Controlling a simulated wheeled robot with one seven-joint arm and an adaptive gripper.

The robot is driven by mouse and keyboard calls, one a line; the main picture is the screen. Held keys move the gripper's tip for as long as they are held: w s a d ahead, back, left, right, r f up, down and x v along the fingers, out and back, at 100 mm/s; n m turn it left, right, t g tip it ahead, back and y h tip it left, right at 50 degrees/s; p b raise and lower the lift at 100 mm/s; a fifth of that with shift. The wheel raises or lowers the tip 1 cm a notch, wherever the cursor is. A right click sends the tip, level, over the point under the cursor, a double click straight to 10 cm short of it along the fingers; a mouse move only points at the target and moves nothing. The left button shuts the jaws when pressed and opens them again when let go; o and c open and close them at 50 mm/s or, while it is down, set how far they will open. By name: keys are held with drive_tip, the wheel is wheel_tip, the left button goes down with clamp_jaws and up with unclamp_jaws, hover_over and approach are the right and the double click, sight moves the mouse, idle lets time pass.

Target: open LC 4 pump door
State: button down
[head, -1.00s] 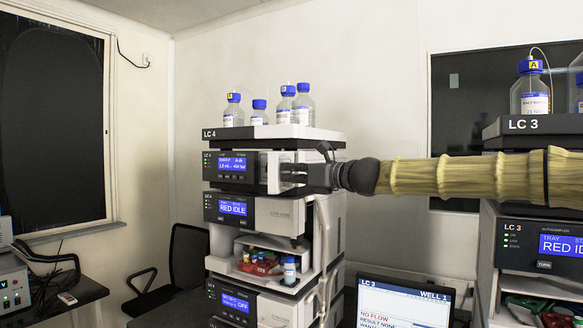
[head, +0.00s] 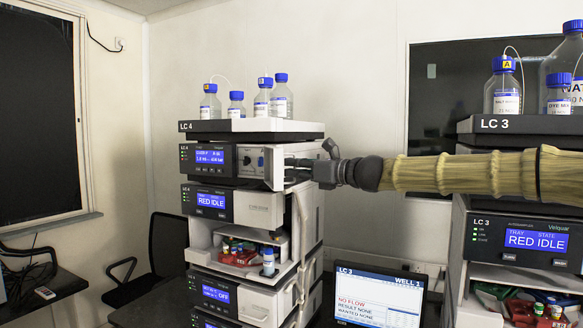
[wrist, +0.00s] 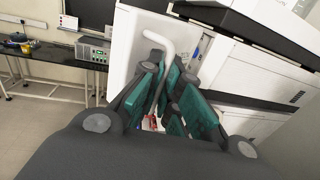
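The LC 4 pump (head: 208,159) is the module with a blue screen just under the top tray of the LC 4 stack. Its white door (head: 274,168) stands swung outward, partly open, and fittings show in the bay (head: 250,160) beside the screen. My gripper (head: 291,171) is at the door from the right. In the wrist view, a pale curved handle (wrist: 158,40) runs down between the teal finger pads of my gripper (wrist: 164,92), which look closed around it. The handle's lower end is hidden by the fingers.
Several blue-capped bottles (head: 263,98) stand on the LC 4 tray (head: 250,127). The LC 3 stack (head: 520,237) is at the right, under my arm. A monitor (head: 377,298) stands between the stacks. A black chair (head: 150,262) is at the left.

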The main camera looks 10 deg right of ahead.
idle(0.3)
drive_tip(key=c, duration=1.9)
unclamp_jaws()
drive_tip(key=shift+d, duration=0.1)
drive_tip(key=v, duration=1.2)
